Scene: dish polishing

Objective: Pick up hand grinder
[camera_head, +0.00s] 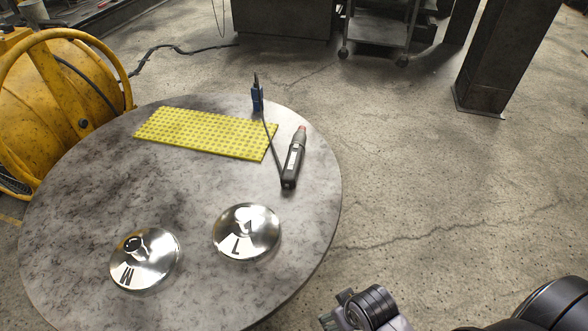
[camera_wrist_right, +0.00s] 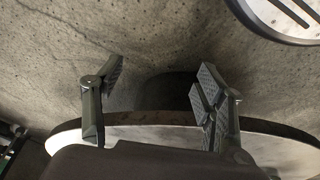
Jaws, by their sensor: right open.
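The hand grinder (camera_head: 293,160) is a slim black tool with a pale label and a reddish end. It lies near the right edge of the round table, with its reddish end pointing away from me. A dark cable runs from it to a small blue device (camera_head: 257,97) at the table's far edge. My right gripper (camera_head: 332,318) is at the bottom of the head view, beyond the table's near right edge and well apart from the grinder. In the right wrist view its fingers (camera_wrist_right: 158,85) are spread and empty. My left gripper is not in view.
The round grey table (camera_head: 85,200) holds a yellow perforated mat (camera_head: 205,133) and two shiny metal domes, marked M (camera_head: 145,260) and L (camera_head: 246,232). A yellow drum-shaped machine (camera_head: 60,100) stands at the left. A dark pillar (camera_head: 505,60) stands back right. Floor right of the table is clear.

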